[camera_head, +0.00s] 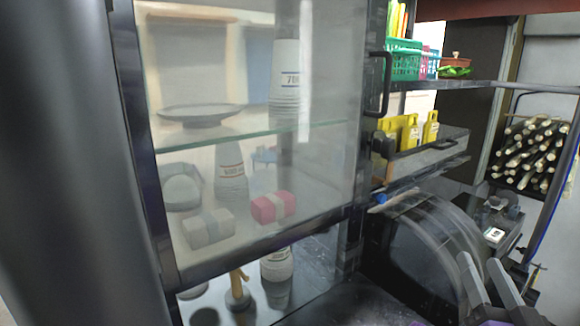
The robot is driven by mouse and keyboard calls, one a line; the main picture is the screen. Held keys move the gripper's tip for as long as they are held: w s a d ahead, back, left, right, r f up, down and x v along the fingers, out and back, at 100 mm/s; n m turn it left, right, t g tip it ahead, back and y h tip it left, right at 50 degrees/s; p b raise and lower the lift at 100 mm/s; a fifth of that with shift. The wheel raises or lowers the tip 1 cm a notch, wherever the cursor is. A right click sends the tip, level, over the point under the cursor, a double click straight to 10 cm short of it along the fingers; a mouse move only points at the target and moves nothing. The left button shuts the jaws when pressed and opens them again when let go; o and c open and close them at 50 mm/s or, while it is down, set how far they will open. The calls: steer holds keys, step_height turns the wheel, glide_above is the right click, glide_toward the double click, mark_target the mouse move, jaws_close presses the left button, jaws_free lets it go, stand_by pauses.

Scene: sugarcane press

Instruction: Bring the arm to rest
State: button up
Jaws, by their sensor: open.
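My gripper (480,265) shows at the lower right edge of the view as two grey fingers standing apart. It is open, and I see nothing between the fingers. The fingers appear in front of the dark press machine with its curved clear cover (440,235); I cannot tell whether they touch anything. The rest of my arm is mostly out of view.
Yellow bottles (430,130) stand on a shelf. A green basket (402,62) sits above. Cut sugarcane (535,150) is stacked at right.

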steer(key=s+a+f+n+g+y, duration=0.1)
steer(key=s+a+f, duration=0.3)
steer(key=s, duration=0.8)
steer(key=s+a+f+n+g+y, duration=0.1)
steer(key=s+a+f+n+g, duration=0.1)
steer(key=s+f, duration=0.6)
steer(key=s+a+f+n+g+y, duration=0.1)
steer(key=s+a+f+g, duration=0.2)
steer(key=s, duration=1.5)
steer(key=a+f, duration=0.3)
steer(key=shift+a+f, duration=0.35)
steer(key=shift+c, duration=1.4)
